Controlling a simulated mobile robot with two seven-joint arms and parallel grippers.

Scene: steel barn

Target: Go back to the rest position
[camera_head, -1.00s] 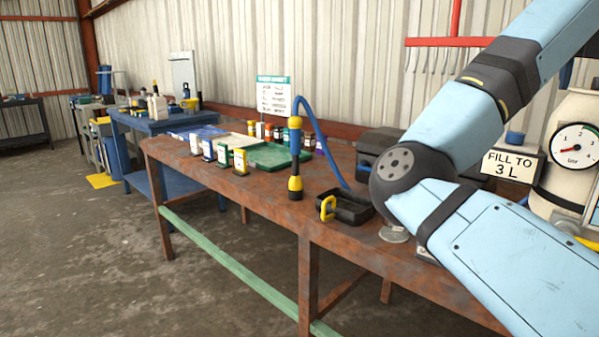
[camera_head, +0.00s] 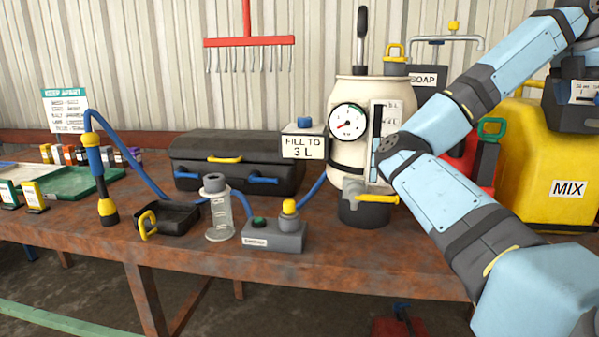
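Neither of my grippers shows in the head view. One of my light blue arms crosses the right side, bent at a dark elbow joint in front of the cream tank (camera_head: 345,165). One part of the arm rises to the top right corner and the other runs down to the bottom right edge. Its gripper end is out of the frame. My other arm is not in view.
A rusty workbench (camera_head: 330,265) carries a black toolbox (camera_head: 235,165), a clear cylinder (camera_head: 218,215), a grey switch box (camera_head: 275,237), a black tray (camera_head: 170,218) and a blue-hosed wand (camera_head: 98,180). A yellow MIX container (camera_head: 545,165) stands at right.

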